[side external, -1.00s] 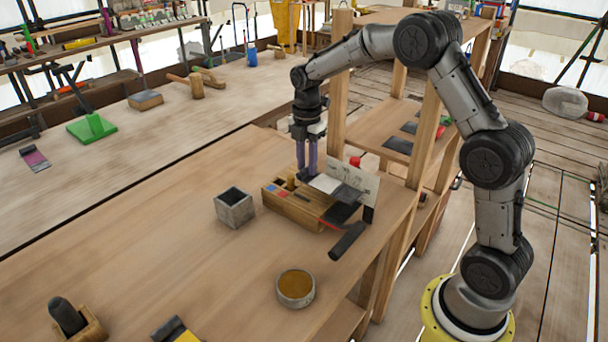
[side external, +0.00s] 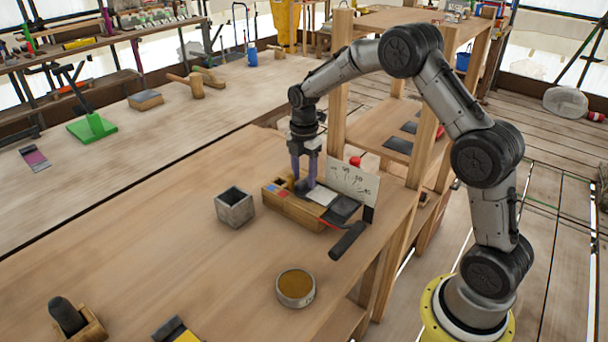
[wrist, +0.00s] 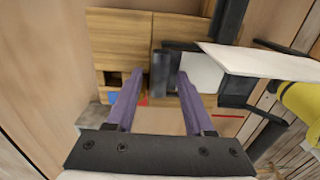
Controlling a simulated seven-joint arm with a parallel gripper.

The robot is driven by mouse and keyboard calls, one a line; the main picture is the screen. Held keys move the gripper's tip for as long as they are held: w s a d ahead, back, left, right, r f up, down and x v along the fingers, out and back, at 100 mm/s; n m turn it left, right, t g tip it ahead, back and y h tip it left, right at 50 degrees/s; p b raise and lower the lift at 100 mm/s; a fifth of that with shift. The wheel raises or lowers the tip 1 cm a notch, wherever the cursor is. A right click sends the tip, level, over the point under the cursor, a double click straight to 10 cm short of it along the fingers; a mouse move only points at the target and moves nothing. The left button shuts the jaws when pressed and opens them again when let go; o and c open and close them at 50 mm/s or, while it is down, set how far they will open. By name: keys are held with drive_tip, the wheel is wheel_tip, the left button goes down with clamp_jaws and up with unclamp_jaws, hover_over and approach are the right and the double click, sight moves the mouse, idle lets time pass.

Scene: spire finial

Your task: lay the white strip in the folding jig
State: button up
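The white strip (side external: 321,197) lies flat on top of the wooden folding jig (side external: 292,208), next to the jig's dark plate (side external: 345,206). The strip also shows in the wrist view (wrist: 203,73), beside my right finger. My gripper (side external: 304,186) has two purple fingers, low over the jig at the strip's left end. In the wrist view the fingers (wrist: 160,75) stand apart, with a dark grey block (wrist: 162,70) between them and a visible gap beside it. Contact under the fingertips is hard to see.
A white marked plate (side external: 352,183) stands upright behind the jig. A black handle (side external: 347,241) sticks out at the jig's front right. A grey open box (side external: 235,207) and a round tub (side external: 296,288) stand nearby.

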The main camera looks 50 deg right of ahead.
drive_tip(key=shift+r, duration=0.1)
wheel_tip(320, 180, up, 12)
drive_tip(key=s+a+r+m+t, duration=0.1)
drive_tip(key=s+a+r+m, duration=0.25)
drive_tip(key=s+r, duration=0.25)
drive_tip(key=s+a+m+t, duration=0.1)
drive_tip(key=s+m, duration=0.3)
drive_tip(key=s, duration=0.4)
drive_tip(key=s+a+m+t, duration=0.2)
drive_tip(key=s+m, duration=0.3)
drive_tip(key=s, duration=0.3)
drive_tip(key=s+a+f+m+t, duration=0.1)
drive_tip(key=s+a+m, duration=0.2)
drive_tip(key=s+m, duration=0.2)
drive_tip(key=shift+s+a+f+m+t, duration=0.1)
drive_tip(key=shift+s+a+m+t, duration=0.05)
drive_tip(key=shift+s, duration=0.7)
drive_tip(key=shift+s+a+m+t, duration=0.1)
drive_tip(key=shift+s+t, duration=0.05)
drive_tip(key=shift+s, duration=0.7)
